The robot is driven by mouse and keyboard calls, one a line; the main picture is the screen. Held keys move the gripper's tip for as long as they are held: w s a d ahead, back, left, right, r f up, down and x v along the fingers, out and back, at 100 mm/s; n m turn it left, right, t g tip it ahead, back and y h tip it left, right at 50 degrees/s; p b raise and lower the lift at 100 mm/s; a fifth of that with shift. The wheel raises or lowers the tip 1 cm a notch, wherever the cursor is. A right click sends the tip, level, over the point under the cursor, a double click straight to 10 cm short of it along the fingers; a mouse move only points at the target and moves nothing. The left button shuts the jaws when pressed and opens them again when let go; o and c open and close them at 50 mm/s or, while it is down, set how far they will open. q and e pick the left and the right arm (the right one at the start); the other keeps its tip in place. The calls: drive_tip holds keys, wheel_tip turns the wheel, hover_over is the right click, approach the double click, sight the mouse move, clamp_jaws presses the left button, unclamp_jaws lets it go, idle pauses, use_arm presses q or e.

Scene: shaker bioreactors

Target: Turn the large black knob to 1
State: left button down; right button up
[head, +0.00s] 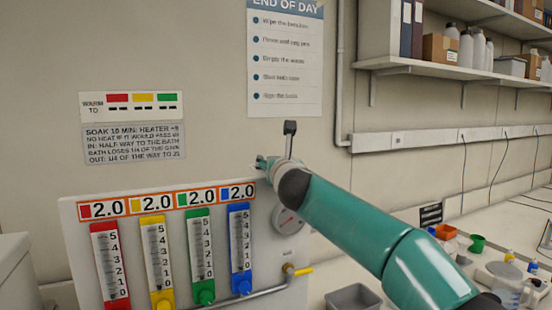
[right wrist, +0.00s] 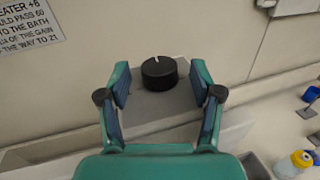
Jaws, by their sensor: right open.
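The large black knob (right wrist: 158,74) shows in the right wrist view, on top of a grey box (right wrist: 160,103). A short white mark lies on its upper face, near the far edge. My right gripper (right wrist: 160,90) is open, with one finger on each side of the knob and a gap on both sides. In the head view my right gripper (head: 265,164) is above the flow-meter panel (head: 72,225), and my arm hides the knob there. No scale or number around the knob can be made out. My left gripper is not in view.
The panel carries red, yellow, green and blue gauges, each under a 2.0 label. A dark-headed lever (head: 290,130) stands behind my right wrist. A round dial (head: 288,220) and a yellow-handled valve (head: 302,270) are below my arm. A grey bin (head: 353,298) sits at the bottom.

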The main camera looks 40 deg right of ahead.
drive_tip(key=c, duration=1.1)
drive_tip(key=shift+d+r+n+t+y+p, duration=0.1)
drive_tip(key=shift+d+n+t+y+p, duration=0.05)
drive_tip(key=shift+n+t+y+p, duration=0.4)
drive_tip(key=shift+c, duration=0.2)
drive_tip(key=n+y+p, duration=0.1)
drive_tip(key=t+y+p, duration=0.1)
drive_tip(key=y+p, duration=0.1)
drive_tip(key=n+y+p, duration=0.1)
drive_tip(key=p, duration=0.1)
drive_tip(key=shift+s+d+n, duration=0.1)
drive_tip(key=shift+d+n, duration=0.2)
drive_tip(key=shift+n, duration=0.05)
drive_tip(key=shift+d+n+t+y, duration=0.1)
drive_tip(key=shift+n+t+y, duration=0.4)
drive_tip(key=shift+y, duration=0.55)
drive_tip(key=shift+n+y, duration=0.6)
drive_tip(key=shift+y, duration=0.5)
